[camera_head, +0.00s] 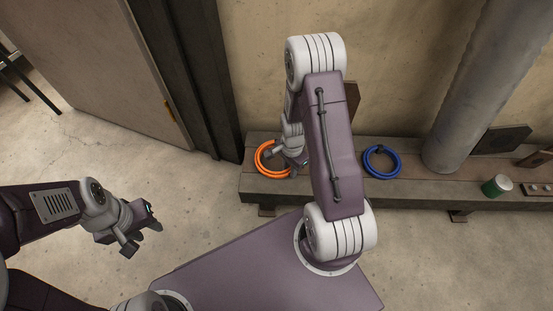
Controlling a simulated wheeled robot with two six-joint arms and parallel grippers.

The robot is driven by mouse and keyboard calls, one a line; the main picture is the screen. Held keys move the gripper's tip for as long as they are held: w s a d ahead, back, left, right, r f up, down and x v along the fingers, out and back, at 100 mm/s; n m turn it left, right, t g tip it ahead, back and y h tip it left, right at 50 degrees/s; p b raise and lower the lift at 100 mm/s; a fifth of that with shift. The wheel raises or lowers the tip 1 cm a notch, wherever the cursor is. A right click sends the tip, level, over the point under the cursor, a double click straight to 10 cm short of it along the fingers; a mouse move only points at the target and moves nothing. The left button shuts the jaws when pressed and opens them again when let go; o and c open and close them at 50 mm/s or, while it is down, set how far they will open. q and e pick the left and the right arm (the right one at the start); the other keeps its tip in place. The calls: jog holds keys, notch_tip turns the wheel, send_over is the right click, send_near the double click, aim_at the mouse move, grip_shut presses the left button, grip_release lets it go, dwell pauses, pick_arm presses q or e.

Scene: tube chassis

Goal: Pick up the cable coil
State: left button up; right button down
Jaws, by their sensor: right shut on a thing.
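An orange cable coil (258,161) is at the left end of a wooden bench (415,190). My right gripper (281,163) is shut on the orange coil at its right side. The gripper hides part of the ring, and I cannot tell whether the coil touches the bench top. A blue cable coil (369,163) lies on the bench, right of my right arm. My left gripper (143,238) is open and empty over the concrete floor, at the left.
A green can (495,186) and a dark flat panel (503,139) are toward the bench's right end. A door (95,60) with a dark frame is at the left. The floor between door and bench is clear.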

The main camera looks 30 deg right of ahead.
dwell(0.6)
notch_tip(320, 180, up, 10)
jog(key=p, duration=0.7)
